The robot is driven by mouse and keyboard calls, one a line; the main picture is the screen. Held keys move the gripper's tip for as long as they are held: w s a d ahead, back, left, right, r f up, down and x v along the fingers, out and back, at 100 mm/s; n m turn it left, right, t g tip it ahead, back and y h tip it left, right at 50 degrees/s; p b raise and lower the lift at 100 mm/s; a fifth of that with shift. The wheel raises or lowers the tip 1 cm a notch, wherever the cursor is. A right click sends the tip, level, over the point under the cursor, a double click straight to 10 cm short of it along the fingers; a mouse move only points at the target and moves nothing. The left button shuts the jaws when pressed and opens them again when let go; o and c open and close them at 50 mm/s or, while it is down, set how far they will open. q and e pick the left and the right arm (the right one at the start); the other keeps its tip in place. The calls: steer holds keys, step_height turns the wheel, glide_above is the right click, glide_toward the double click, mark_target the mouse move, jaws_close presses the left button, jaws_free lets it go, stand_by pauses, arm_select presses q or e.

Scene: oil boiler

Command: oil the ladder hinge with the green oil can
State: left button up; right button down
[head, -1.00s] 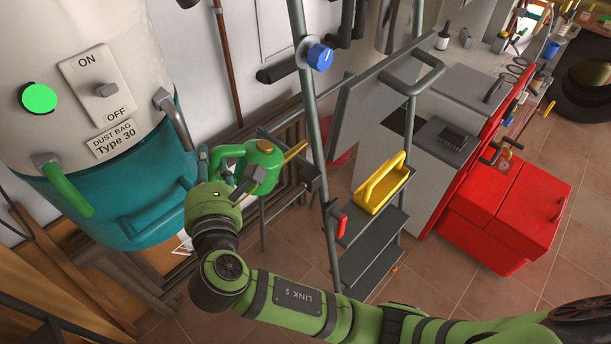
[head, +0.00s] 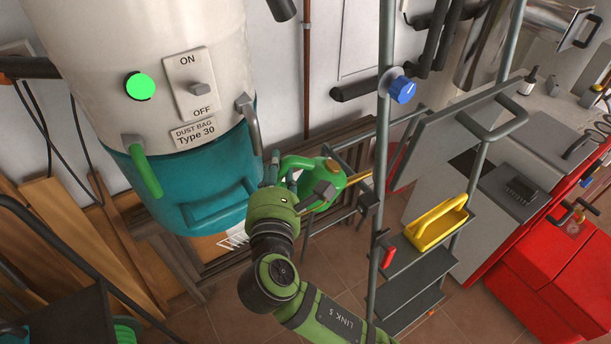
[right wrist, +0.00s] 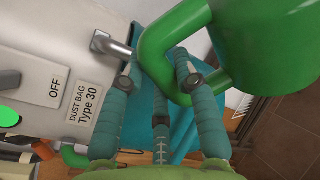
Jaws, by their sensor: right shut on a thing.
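The green oil can (head: 325,190) is in the head view, with its yellowish spout (head: 357,178) pointing right. My right gripper (head: 275,172) is shut on the can's handle and holds it in the air; the right wrist view shows the teal fingers (right wrist: 163,80) around the green handle (right wrist: 152,50). The grey ladder (head: 381,150) stands just right of the spout tip. A blue knob (head: 403,90) sits on its upright, above the spout, and a red part (head: 388,257) is lower down. I cannot tell which part is the hinge, or whether the spout touches the ladder. My left gripper is not in view.
A dust collector (head: 205,200) with a teal base stands left of the can. A yellow tool carrier (head: 440,225) rests on a ladder step. A red cabinet (head: 550,265) is at right. Wooden boards (head: 70,240) lean at left. Tiled floor is visible below.

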mark_target(285, 156)
steer(key=shift+d+r+m+p, duration=0.15)
steer(key=shift+r+m+p, duration=0.15)
steer(key=shift+r+p, duration=0.35)
steer(key=shift+r+p, duration=0.2)
steer(key=shift+p, duration=0.1)
steer(key=shift+w+d+r+m+p, duration=0.1)
steer(key=shift+d+r+m+p, duration=0.25)
steer(key=shift+p, duration=0.2)
steer(key=shift+a+r, duration=0.1)
steer(key=shift+r, duration=0.1)
stand_by(0.5)
steer(key=shift+d+r+m+p, duration=0.25)
steer(key=shift+r+p, duration=0.2)
steer(key=shift+p, duration=0.15)
steer(key=shift+r, duration=0.1)
steer(key=shift+d+r, duration=0.1)
steer(key=shift+r, duration=0.1)
steer(key=shift+w+d+r+m+y, duration=0.1)
steer(key=shift+d+r+m+y, duration=0.1)
steer(key=shift+r+m+y, duration=0.25)
